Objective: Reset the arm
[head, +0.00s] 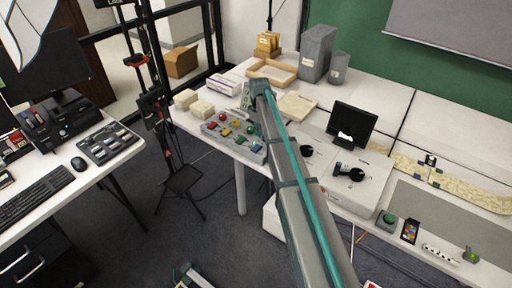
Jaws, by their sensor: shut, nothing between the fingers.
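My arm reaches from the bottom of the head view up over the long white table (375,125). Its far end is above the back left part of the table. My gripper (246,101) is small in the picture there, close to a tray of coloured pieces (233,134) and a shallow wooden tray (272,70). It is shut and empty. The fingertips are hard to make out, and I cannot tell how high they are above the table. My arm hides part of the table and floor behind it.
Grey archival boxes (317,53) stand at the back. Pale blocks (201,108) lie near the table's left end. A small monitor (351,126) and a white box (354,182) stand right of my arm. A tripod (167,130) and a desk (99,165) are at left.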

